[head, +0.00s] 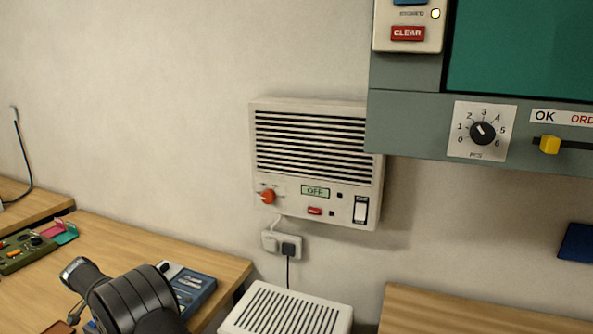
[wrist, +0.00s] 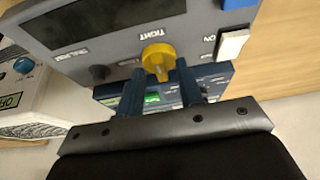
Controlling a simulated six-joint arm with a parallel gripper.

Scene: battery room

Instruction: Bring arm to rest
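My gripper (wrist: 160,76) shows in the wrist view with its two dark fingers apart and nothing held between them. A yellow knob (wrist: 157,57) on a grey panel marked TIGHT appears just past the fingertips. I cannot tell whether the fingers touch it. A blue device with a lit green display (wrist: 152,98) shows between and behind the fingers. In the head view, part of my dark arm (head: 130,298) is low at the left, over the wooden bench. My fingers cannot be made out there.
A wooden bench (head: 150,248) at left bears a blue device (head: 190,290) and a green device (head: 25,252). A vented wall unit (head: 313,175) reads OFF, above a socket (head: 283,244) and a white slatted box (head: 290,310). A grey panel (head: 415,120) overhangs at right; a bare wooden surface (head: 470,310) lies below.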

